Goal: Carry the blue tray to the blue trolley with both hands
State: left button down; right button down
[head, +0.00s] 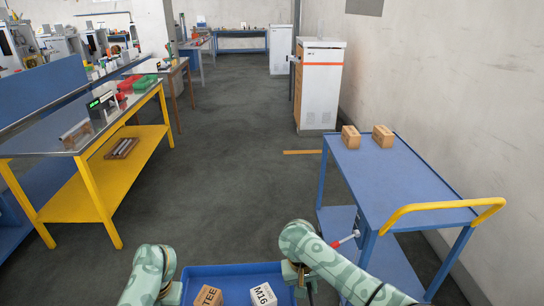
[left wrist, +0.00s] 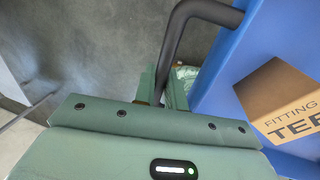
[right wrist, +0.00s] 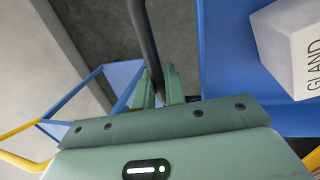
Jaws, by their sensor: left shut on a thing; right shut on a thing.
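The blue tray (head: 232,270) is at the bottom of the head view, partly cut off, between my two arms. My left gripper (left wrist: 172,98) is shut on the tray's dark left handle (left wrist: 172,45). My right gripper (right wrist: 160,92) is shut on the dark right handle (right wrist: 146,40). The blue trolley (head: 395,180) stands ahead on the right, with a yellow push handle (head: 435,206) towards me. Two cardboard boxes (head: 351,137) (head: 383,136) stand at its far end.
The near and middle part of the trolley top is bare. A yellow workbench (head: 110,165) with small items stands on the left. Grey floor (head: 230,150) lies clear between bench and trolley. A white cabinet (head: 320,85) stands behind the trolley by the right wall.

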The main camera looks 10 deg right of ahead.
aim_at(392, 184)
jog(key=i, duration=1.4)
jog(key=i+z, duration=0.45)
jog(key=i+j+z, duration=0.4)
jog(key=i, duration=0.25)
jog(key=i+z, duration=0.15)
jog(key=z, duration=0.25)
jog(key=i+z, duration=0.15)
jog(key=z, duration=0.25)
jog(key=i+z, duration=0.1)
jog(key=z, duration=0.25)
jog(key=i+j+z, duration=0.1)
jog(key=z, duration=0.3)
jog(key=i+z, duration=0.3)
jog(key=i+j+z, duration=0.1)
jog(key=i+z, duration=0.25)
jog(key=k, duration=0.05)
